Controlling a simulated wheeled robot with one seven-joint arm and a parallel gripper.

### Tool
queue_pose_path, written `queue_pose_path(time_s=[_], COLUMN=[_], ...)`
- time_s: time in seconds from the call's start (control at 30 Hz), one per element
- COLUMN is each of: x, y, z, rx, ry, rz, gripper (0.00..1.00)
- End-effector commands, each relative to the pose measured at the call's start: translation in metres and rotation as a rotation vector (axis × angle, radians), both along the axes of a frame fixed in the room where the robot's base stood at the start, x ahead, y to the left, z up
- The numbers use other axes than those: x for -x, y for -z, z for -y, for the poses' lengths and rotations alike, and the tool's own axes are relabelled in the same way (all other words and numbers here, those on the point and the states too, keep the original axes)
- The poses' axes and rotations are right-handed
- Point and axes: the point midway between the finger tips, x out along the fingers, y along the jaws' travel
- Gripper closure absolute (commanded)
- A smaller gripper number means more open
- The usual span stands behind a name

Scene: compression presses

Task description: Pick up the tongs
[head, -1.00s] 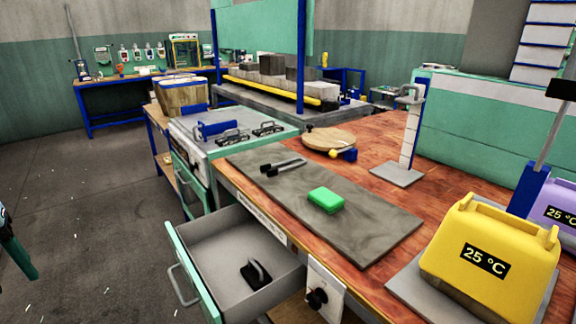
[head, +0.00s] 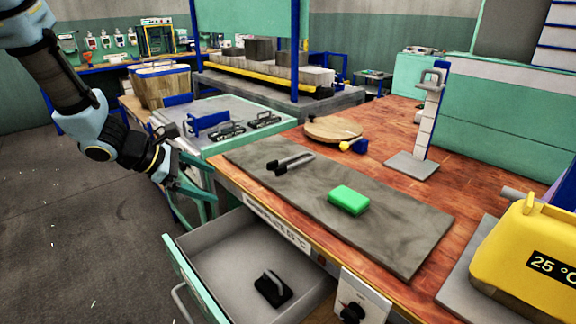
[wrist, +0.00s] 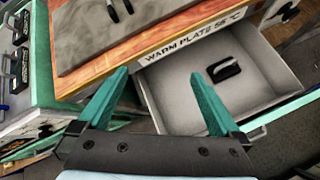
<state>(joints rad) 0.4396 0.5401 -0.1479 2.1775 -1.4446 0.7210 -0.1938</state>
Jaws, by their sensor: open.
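The tongs (head: 290,163) lie on the grey slab (head: 395,225) on the wooden worktop, at the slab's far left part. They are two narrow grey arms with black ends. In the wrist view the tongs (wrist: 120,8) are cut off by the top edge, with only the black ends clear. My gripper (head: 212,181) is open and empty, left of the worktop and apart from the tongs. In the wrist view its teal fingers (wrist: 158,73) stand wide apart, over the worktop's front edge and the open drawer.
A green block (head: 348,200) lies on the slab. The open drawer (head: 215,270) below holds a black-handled tool (head: 273,288). A round wooden board (head: 333,129), a grey stand (head: 412,168) and a yellow container (head: 520,255) are on the worktop. A burner unit (head: 225,145) adjoins it.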

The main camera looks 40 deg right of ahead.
Motion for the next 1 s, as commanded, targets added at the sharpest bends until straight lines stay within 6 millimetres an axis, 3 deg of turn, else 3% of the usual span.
queue_pose_path(time_s=[0.03,0.1,0.2,0.3,0.7,1.0], x=[0.001,-0.002,-0.007,-0.011,-0.012,-0.01], y=[0.005,0.006,0.007,0.009,0.024,0.035], z=[0.03,0.065,0.102,0.125,0.179,0.2], rx=[0.051,0.117,0.192,0.242,0.278,0.276], ry=[-0.062,-0.154,-0.263,-0.34,-0.398,-0.398], rz=[-0.076,-0.166,-0.271,-0.344,-0.396,-0.393], gripper=[0.0,0.0,0.0,0.0,0.0,0.0])
